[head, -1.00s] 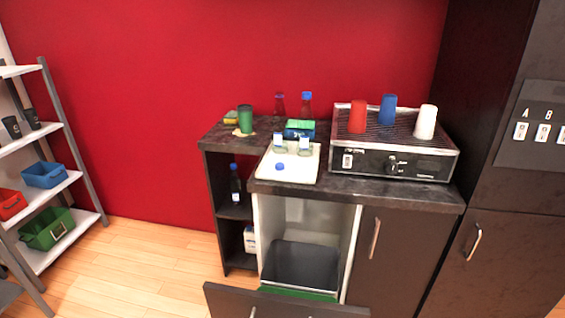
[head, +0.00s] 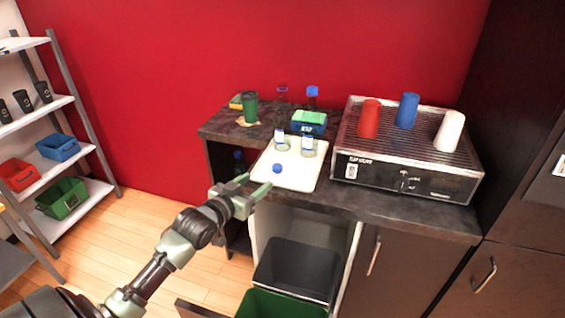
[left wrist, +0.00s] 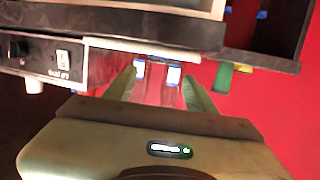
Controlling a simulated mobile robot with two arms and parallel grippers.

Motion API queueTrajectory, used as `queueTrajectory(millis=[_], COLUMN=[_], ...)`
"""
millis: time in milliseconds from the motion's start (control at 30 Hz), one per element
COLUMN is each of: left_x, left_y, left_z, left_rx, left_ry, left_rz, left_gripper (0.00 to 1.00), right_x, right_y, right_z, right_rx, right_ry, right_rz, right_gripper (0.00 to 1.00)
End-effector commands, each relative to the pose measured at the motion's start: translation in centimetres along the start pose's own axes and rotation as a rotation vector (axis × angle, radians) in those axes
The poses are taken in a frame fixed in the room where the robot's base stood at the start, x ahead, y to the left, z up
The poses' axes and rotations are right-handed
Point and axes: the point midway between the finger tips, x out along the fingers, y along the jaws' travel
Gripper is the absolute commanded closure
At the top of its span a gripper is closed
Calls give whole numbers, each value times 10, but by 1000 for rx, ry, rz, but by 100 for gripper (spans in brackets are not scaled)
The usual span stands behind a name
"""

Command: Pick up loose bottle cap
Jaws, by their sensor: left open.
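A small blue bottle cap (head: 277,168) lies on the white tray (head: 298,180) on the dark counter, in front of two clear bottles with labels (head: 281,142) (head: 308,146). My left gripper (head: 257,184) is open and empty, in front of the tray's left front edge. In the head view its fingertips point toward the tray and appear just short of the cap. In the left wrist view, the open fingers (left wrist: 163,78) frame the two labelled bottles (left wrist: 172,76) beyond them. I cannot make out the loose cap there. My right gripper is not in view.
A machine (head: 410,180) with red, blue and white cups stands to the right. Open bins (head: 296,270) are below the counter.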

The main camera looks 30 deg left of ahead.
Motion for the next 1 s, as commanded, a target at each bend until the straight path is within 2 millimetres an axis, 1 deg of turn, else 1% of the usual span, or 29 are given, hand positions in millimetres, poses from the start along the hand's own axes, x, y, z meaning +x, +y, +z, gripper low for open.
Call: queueTrajectory(millis=[33, 100, 200, 300, 367, 567, 800, 900, 1000], left_x=[6, 18, 37, 52, 58, 70, 103, 112, 116], left_y=[1, 1, 1, 1, 1, 0, -2, -1, -2], left_z=[-5, -6, -6, -5, -4, -2, 2, 3, 3], left_rx=[-4, -5, -3, -3, -3, -2, -2, -3, -1], left_ry=[7, 8, 8, 6, 6, 4, 5, 5, 5], left_rz=[2, 1, 2, 2, 1, 2, 1, 2, 2], left_gripper=[44, 44, 44, 44, 44, 44, 44, 44, 44], right_x=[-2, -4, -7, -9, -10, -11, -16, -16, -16], right_y=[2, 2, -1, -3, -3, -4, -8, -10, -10], right_z=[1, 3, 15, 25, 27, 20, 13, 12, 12], right_rx=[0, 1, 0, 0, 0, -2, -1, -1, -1], right_ry=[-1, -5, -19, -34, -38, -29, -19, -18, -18], right_rz=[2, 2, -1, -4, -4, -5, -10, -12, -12], right_gripper=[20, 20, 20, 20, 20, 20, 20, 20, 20])
